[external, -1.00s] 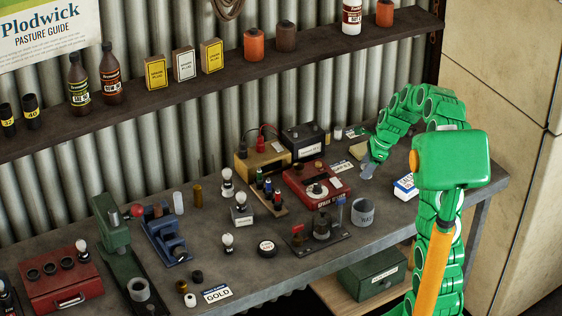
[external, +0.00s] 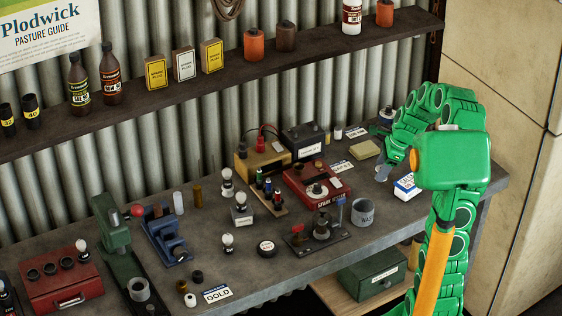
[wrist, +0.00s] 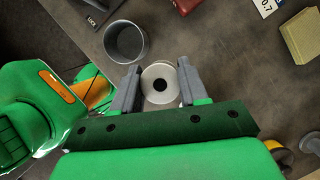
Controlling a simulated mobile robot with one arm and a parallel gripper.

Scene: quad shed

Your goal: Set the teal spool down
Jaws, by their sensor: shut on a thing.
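My gripper (wrist: 160,84) is shut on a spool (wrist: 151,75), seen end-on in the wrist view as a pale round flange with a dark centre hole. No teal shows on it from this angle; its sides are hidden below the flange. In the external view my gripper (external: 383,173) is over the right part of the grey workbench (external: 290,262), and I cannot make out the spool there. I cannot tell whether the spool touches the bench.
A grey cup (external: 362,213) stands close by and shows beside the left finger in the wrist view (wrist: 125,42). A white and blue box (external: 405,187) is right of my gripper. A yellow block (external: 364,149) and a label card (external: 342,167) lie behind. A red box (external: 316,184) is left.

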